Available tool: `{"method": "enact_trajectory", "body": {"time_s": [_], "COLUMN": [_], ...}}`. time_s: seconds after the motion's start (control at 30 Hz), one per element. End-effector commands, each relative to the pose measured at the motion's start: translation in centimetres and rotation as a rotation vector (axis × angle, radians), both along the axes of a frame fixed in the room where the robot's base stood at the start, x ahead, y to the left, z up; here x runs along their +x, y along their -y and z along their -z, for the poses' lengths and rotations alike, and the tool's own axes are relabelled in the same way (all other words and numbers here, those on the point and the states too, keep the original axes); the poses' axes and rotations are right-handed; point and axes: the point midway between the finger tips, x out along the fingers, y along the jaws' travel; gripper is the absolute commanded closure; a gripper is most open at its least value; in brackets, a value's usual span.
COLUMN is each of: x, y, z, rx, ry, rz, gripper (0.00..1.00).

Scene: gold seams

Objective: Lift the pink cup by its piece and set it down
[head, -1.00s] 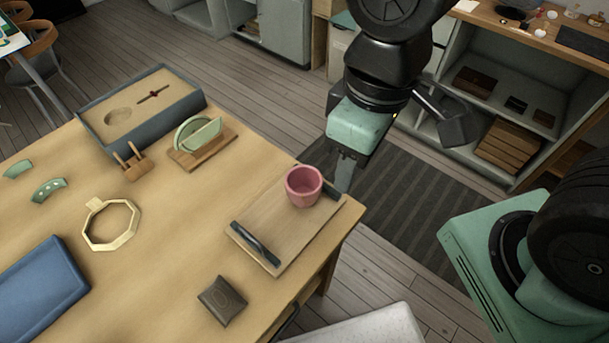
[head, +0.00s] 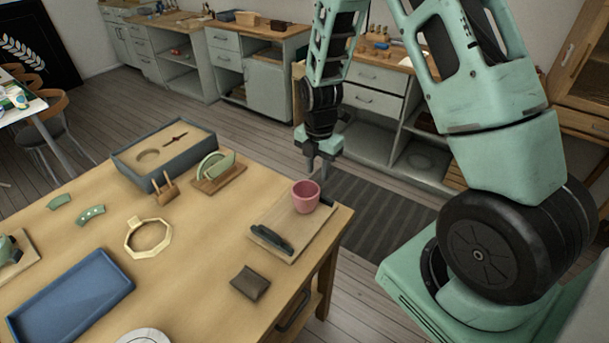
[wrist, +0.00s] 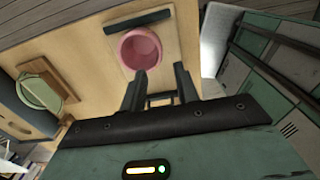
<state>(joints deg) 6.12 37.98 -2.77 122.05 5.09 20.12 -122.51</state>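The pink cup (head: 306,200) stands upright on a wooden tray (head: 285,243) at the table's right corner. It also shows in the wrist view (wrist: 128,57), ahead of the fingers. I cannot make out a separate piece on the cup. My gripper (head: 318,172) points down just beyond the cup, apart from it. In the wrist view its two fingers (wrist: 160,72) are spread with nothing between them.
The tray has dark handles, one at its near end (head: 271,239). A brown pouch (head: 250,283), an octagonal frame (head: 149,239), a wooden stand with a green dish (head: 217,172) and a sand box (head: 165,155) lie around.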

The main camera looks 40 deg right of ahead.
Motion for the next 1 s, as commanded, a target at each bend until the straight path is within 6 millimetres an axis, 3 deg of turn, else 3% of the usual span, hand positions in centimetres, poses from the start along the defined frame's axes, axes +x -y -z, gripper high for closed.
{"method": "enact_trajectory", "body": {"time_s": [0.37, 1.0], "x": [0.0, 0.0], "y": [0.1, 0.1], "z": [1.5, 6.4], "rx": [-0.001, -0.001], "ry": [0.000, 0.000], "rz": [-0.009, -0.010], "gripper": [0.69, 0.69]}}
